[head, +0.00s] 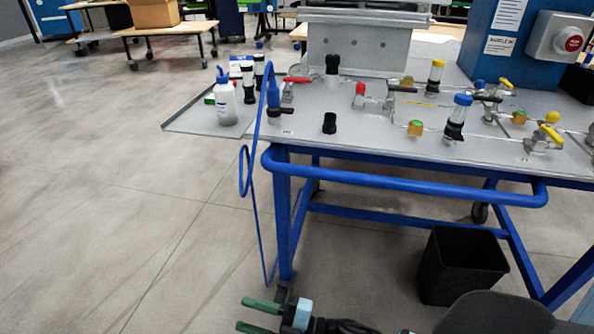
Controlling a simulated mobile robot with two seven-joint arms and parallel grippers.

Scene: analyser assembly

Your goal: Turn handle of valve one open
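Several small valves stand on the grey table top (390,140). One valve has a red lever handle (297,80) at the left, near the blue hose. Others are a red-capped fitting (360,89), a valve with a yellow handle (505,83) and a yellow-handled valve (544,137) at the right edge. I cannot tell which is valve one; no label is readable. My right gripper (243,314) is low at the bottom of the view, in front of the table and below its top. Its green fingers are apart with nothing between them. My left gripper is out of view.
A blue rail (400,183) runs along the table's front. A blue hose (243,175) hangs at its left corner. A white bottle (225,97) stands on the left tray. A black bin (460,266) is below. The floor at left is clear.

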